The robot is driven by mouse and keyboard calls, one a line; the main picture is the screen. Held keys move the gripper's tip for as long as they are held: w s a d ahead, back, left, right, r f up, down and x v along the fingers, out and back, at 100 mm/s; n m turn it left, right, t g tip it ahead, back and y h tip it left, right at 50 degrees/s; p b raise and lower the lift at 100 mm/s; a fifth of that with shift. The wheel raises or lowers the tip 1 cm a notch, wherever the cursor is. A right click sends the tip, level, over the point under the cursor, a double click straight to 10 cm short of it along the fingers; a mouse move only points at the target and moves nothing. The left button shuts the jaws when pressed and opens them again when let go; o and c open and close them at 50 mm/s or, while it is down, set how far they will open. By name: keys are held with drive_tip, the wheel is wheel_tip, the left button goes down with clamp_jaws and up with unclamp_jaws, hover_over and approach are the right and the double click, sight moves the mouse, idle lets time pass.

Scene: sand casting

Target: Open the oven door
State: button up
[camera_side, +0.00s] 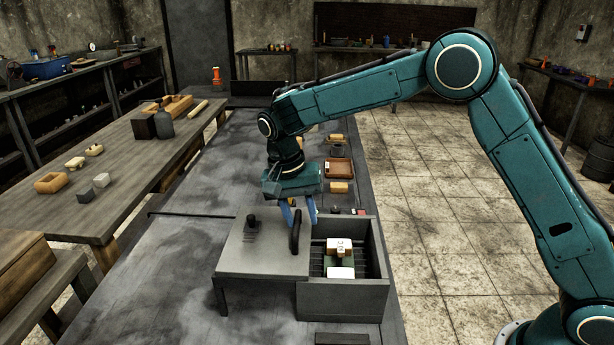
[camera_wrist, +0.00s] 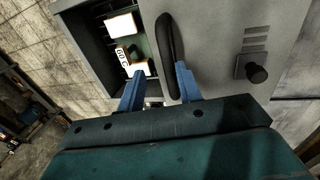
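The oven is a grey box (camera_side: 345,300) with its top partly uncovered. Its flat grey door (camera_side: 262,262) lies to the left of the opening, with a black knob (camera_side: 251,221) on it. A black curved handle (camera_side: 295,232) stands along the door's right edge; it also shows in the wrist view (camera_wrist: 165,40). My gripper (camera_side: 299,210) is at the handle's far end, its blue fingers apart. In the wrist view my gripper (camera_wrist: 158,70) has the handle's near end close to the right finger, with a gap to the left finger. I cannot tell whether they touch.
White blocks (camera_side: 341,272) sit inside the oven, one with dark marks. A brown tray (camera_side: 338,167) and small blocks lie behind on the dark bench. A wooden table (camera_side: 110,190) with moulds stands at the left. The bench left of the oven is clear.

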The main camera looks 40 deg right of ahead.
drive_tip(key=s+d, duration=1)
wheel_tip(320, 180, up, 14)
drive_tip(key=w+a, duration=0.2)
drive_tip(key=s+d+r+n+t, duration=0.1)
drive_tip(key=s+d+n, duration=0.1)
drive_tip(key=s, duration=0.3)
drive_tip(key=s+d+r+n+t, duration=0.1)
drive_tip(key=s+r+n+t, duration=0.1)
drive_tip(key=s, duration=0.3)
drive_tip(key=shift+s+d+r, duration=0.25)
drive_tip(key=shift+s+d, duration=0.1)
idle(0.8)
drive_tip(key=shift+w, duration=0.1)
idle(0.4)
drive_tip(key=w+a+f+m+g, duration=0.1)
drive_tip(key=w+a+f+m, duration=0.1)
drive_tip(key=w, duration=0.3)
drive_tip(key=w+a+f+m+g, duration=0.2)
drive_tip(key=w, duration=0.3)
drive_tip(key=shift+w, duration=0.35)
drive_tip(key=shift+f, duration=0.15)
